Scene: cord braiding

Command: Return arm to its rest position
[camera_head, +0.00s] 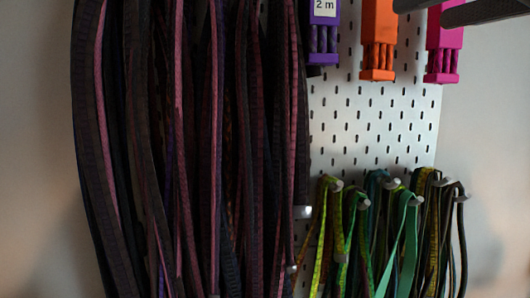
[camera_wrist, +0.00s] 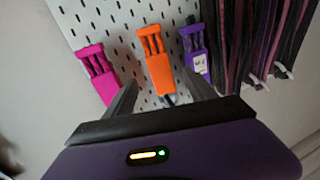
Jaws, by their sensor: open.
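In the wrist view the fingers point toward the orange holder (camera_wrist: 157,70), with the pink holder (camera_wrist: 97,72) to the left and the purple holder (camera_wrist: 195,50) to the right. How far the fingers are from the holders is hard to tell. In the head view two dark finger-like parts of my gripper (camera_head: 421,11) reach in at the top right, overlapping the upper part of the pink holder (camera_head: 444,45).
A white pegboard (camera_head: 375,125) carries the purple holder (camera_head: 323,30), marked "2 m", and the orange holder (camera_head: 378,40). Long dark purple and black cords (camera_head: 190,150) hang at left. Green and yellow cords (camera_head: 385,235) hang from pegs at lower right. Bare wall (camera_head: 490,150) lies right.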

